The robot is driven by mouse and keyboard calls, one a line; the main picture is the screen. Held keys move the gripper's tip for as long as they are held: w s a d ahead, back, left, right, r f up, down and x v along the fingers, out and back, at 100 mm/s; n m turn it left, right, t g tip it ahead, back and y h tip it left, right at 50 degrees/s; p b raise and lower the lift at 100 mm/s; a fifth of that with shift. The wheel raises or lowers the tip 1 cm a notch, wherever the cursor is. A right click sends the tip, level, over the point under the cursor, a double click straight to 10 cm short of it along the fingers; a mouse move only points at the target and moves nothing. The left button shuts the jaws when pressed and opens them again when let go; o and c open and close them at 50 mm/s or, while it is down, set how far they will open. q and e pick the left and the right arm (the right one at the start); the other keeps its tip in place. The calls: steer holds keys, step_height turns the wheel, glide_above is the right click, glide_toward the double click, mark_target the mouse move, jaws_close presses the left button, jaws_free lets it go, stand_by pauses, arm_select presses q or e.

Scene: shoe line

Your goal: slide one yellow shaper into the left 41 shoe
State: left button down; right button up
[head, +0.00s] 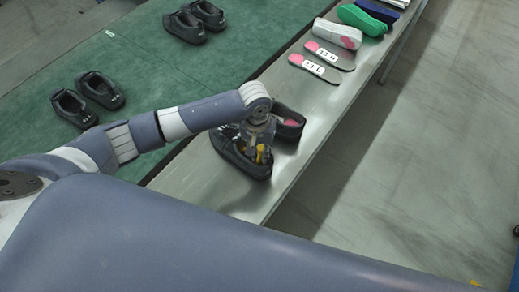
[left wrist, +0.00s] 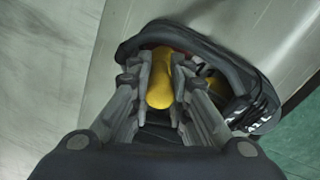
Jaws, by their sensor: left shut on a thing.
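A black shoe (head: 232,152) lies on the metal bench, and it also shows in the left wrist view (left wrist: 205,40). My left gripper (head: 260,148) is above its opening with the fingers pointing down. The gripper is shut on a yellow shaper (left wrist: 160,82), whose lower end reaches into the shoe's opening. A second yellow patch (left wrist: 213,80) shows inside the shoe; I cannot tell if it is part of the same shaper. The other black shoe (head: 291,122), with a pink inside, stands just beyond the gripper. I cannot read a size on either shoe. My right gripper is not in view.
The metal bench (head: 325,100) holds pink-heeled insoles (head: 313,68) with labels, a white and pink form (head: 338,34), and green (head: 358,20) and blue pieces farther back. The green belt (head: 140,50) alongside carries more black shoes (head: 88,97). Bare floor lies to the right.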

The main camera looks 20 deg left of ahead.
arm_select(q)
steer(key=shift+s+a+f, duration=0.1)
steer(key=shift+s+f, duration=0.4)
steer(key=shift+f, duration=0.2)
steer(key=c, duration=1.5)
jaws_free()
steer(key=shift+o, duration=0.3)
steer(key=shift+w, duration=0.15)
steer(key=shift+w+f, duration=0.1)
steer(key=shift+r, duration=0.2)
steer(key=shift+w+r+p, duration=0.15)
steer(key=shift+r+p, duration=0.3)
steer(key=shift+p, duration=0.15)
steer(key=shift+r+p, duration=1.15)
steer(key=shift+p, duration=0.55)
